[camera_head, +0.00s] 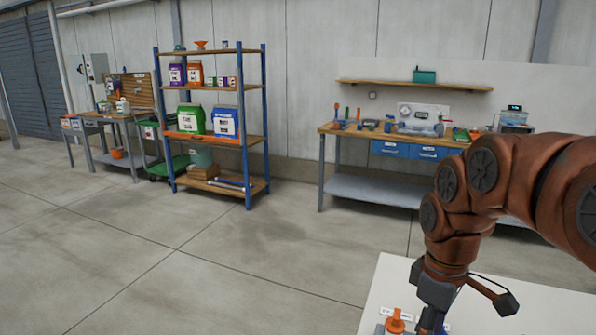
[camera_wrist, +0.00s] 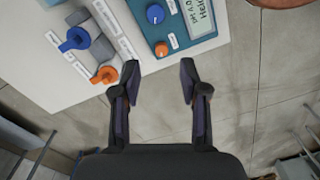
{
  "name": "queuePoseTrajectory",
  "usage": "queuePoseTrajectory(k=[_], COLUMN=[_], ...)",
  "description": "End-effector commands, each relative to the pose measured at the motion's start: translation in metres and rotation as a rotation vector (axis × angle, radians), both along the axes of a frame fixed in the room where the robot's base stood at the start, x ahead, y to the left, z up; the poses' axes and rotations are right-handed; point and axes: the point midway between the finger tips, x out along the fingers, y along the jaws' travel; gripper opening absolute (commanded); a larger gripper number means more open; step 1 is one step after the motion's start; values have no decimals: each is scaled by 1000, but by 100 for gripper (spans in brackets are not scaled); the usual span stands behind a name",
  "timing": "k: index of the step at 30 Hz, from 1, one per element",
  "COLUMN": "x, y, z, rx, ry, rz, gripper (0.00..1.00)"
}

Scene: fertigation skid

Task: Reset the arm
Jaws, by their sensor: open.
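My gripper (camera_wrist: 160,85) is open and empty in the wrist view, with its two dark fingers apart. Its fingertips are over the edge of a white skid top, beside an orange valve handle (camera_wrist: 104,75) that lies left of the left finger. In the head view my gripper (camera_head: 432,322) points down at the bottom right, over the white top (camera_head: 520,305); its fingertips are cut off by the frame edge. An orange-topped fitting (camera_head: 395,320) stands just left of it.
In the wrist view, a blue valve handle (camera_wrist: 75,40) and a teal control panel (camera_wrist: 178,25) with knobs and a display are on the white top. A shelf rack (camera_head: 212,115) and a workbench (camera_head: 375,140) stand along the wall. The concrete floor (camera_head: 200,260) is clear.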

Motion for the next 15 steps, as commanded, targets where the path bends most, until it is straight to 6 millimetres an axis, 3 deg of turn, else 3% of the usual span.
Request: queuePoseTrajectory(k=[6, 15], x=[-69, -158], y=[24, 38], z=[-5, -27], rx=[-25, -67], ry=[40, 90], rz=[-234, -603], gripper=[44, 44])
